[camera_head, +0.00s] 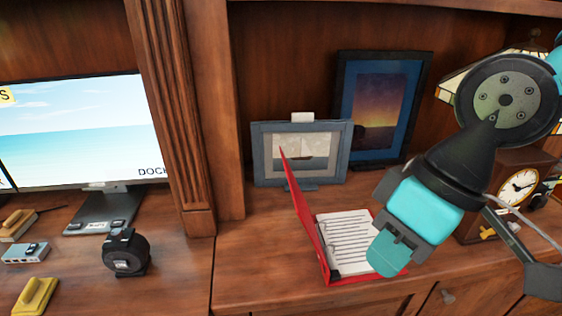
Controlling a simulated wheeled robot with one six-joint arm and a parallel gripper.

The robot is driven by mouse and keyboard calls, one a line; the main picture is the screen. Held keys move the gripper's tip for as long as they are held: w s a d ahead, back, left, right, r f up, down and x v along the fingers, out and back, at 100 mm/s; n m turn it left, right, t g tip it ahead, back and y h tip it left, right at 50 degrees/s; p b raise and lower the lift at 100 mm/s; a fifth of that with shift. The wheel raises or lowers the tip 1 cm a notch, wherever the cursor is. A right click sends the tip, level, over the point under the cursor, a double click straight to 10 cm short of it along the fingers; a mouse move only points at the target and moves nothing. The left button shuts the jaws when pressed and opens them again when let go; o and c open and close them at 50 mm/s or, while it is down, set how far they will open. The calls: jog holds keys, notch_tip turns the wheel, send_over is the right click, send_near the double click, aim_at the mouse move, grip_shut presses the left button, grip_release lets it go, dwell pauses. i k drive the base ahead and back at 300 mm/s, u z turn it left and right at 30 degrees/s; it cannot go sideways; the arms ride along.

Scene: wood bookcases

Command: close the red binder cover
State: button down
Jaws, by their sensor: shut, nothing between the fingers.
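The red binder (318,236) lies on the wooden shelf top, right of centre. Its front cover (303,205) stands up at the left, tilted a little to the left, and white lined pages (350,240) show inside. My gripper (388,258) hangs in front of the right part of the binder. Its teal fingertips are together and hold nothing. It hides the right side of the pages. I cannot tell whether the fingers touch the pages or are above them. The gripper is to the right of the cover and apart from it.
A small framed boat picture (300,150) stands close behind the binder, and a larger dark frame (380,108) behind that. A clock (518,188) stands at the right. A wooden upright (190,120) divides off a monitor (80,132) and a black tape dispenser (126,252) on the left. The shelf left of the binder is clear.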

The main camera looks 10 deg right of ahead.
aim_at(302, 210)
jog(key=k, duration=0.5)
jog(key=u, duration=1.85)
jog(key=i, duration=1.3)
jog(key=z, duration=1.9)
